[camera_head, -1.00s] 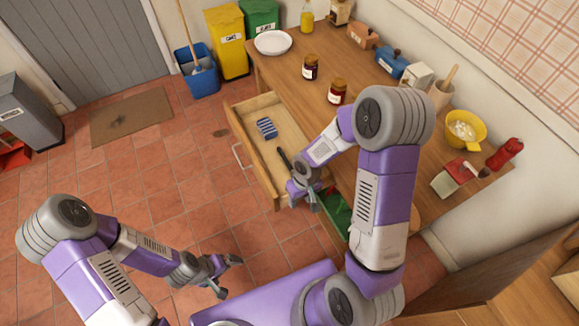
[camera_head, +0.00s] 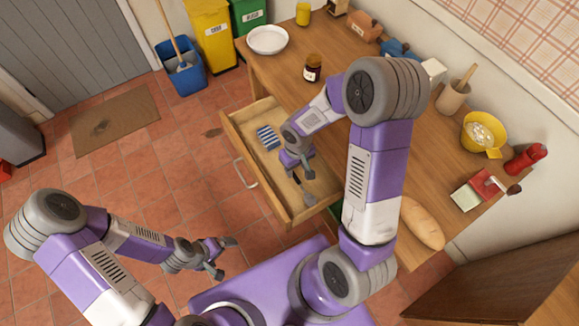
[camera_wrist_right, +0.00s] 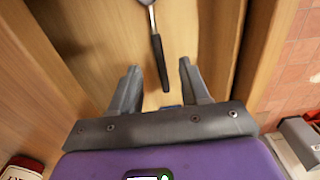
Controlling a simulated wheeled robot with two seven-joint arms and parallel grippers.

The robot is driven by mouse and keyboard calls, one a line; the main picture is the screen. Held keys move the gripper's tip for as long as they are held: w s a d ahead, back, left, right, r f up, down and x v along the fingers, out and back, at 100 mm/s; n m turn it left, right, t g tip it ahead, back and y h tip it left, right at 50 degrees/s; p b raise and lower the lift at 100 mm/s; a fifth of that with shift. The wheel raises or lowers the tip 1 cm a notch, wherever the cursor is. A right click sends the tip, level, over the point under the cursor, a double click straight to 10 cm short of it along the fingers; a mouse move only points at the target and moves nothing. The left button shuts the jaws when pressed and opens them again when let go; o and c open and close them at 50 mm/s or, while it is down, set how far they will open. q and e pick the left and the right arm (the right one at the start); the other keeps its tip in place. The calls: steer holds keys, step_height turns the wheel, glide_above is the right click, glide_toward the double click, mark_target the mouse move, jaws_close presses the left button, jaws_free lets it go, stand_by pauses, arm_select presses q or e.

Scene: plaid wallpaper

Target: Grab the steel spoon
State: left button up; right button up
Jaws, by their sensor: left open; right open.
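The steel spoon lies in the open wooden drawer (camera_head: 236,150). In the right wrist view the spoon (camera_wrist_right: 157,45) shows a dark handle and part of a steel bowl at the top edge. My right gripper (camera_head: 304,170) is over the drawer, open and empty. In its wrist view the fingers (camera_wrist_right: 158,70) point towards the drawer floor, with the handle's end lying between them in the picture. The gap in height cannot be told. In the head view the gripper partly covers the spoon. My left gripper (camera_head: 226,258) is open and empty above the floor, left of my base.
A blue striped item (camera_head: 268,138) lies in the drawer.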

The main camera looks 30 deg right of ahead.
mark_target(298, 180)
steer(key=shift+s+f+b, duration=0.15)
steer(key=shift+f+b, duration=0.1)
steer(key=shift+f, duration=0.4)
steer(key=shift+s+f+b, duration=0.15)
steer(key=shift+f+b, duration=0.1)
steer(key=shift+f, duration=0.35)
steer(key=f+b, duration=0.1)
steer(key=f, duration=0.1)
steer(key=f+b, duration=0.1)
steer(key=f, duration=0.2)
steer(key=shift+s+d, duration=0.15)
steer(key=shift+d, duration=0.05)
steer(key=shift+r, duration=0.15)
jaws_close()
